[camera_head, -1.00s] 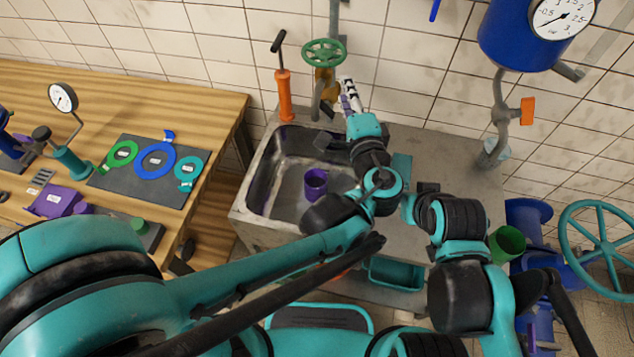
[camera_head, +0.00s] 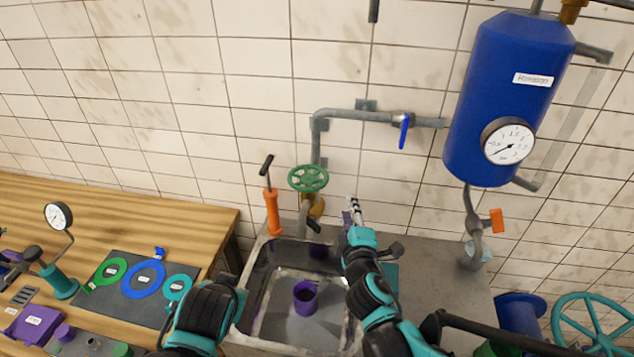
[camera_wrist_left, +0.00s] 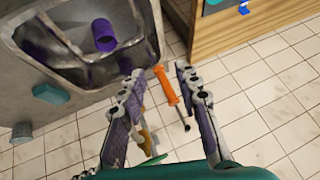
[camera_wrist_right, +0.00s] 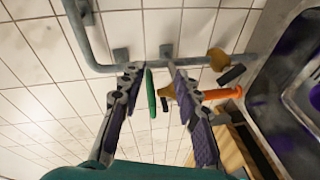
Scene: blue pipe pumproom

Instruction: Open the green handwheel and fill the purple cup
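The green handwheel (camera_head: 308,178) sits on a tap pipe above the back of the sink. The purple cup (camera_head: 304,297) stands on the sink floor, and it also shows in the left wrist view (camera_wrist_left: 104,35). My right gripper (camera_head: 352,208) is just right of the handwheel and appears apart from it. In the right wrist view its fingers (camera_wrist_right: 154,70) are spread, with the handwheel (camera_wrist_right: 151,93) seen edge-on between them. My left gripper (camera_wrist_left: 152,78) is open and empty in its wrist view; its fingers are not clear in the head view.
The metal sink (camera_head: 262,285) has an orange-bodied hand pump (camera_head: 272,210) at its back left. A wooden bench (camera_head: 130,205) with flat coloured rings stands left. A blue tank (camera_head: 505,100) with a gauge hangs at the right. A teal wheel (camera_head: 592,325) is at lower right.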

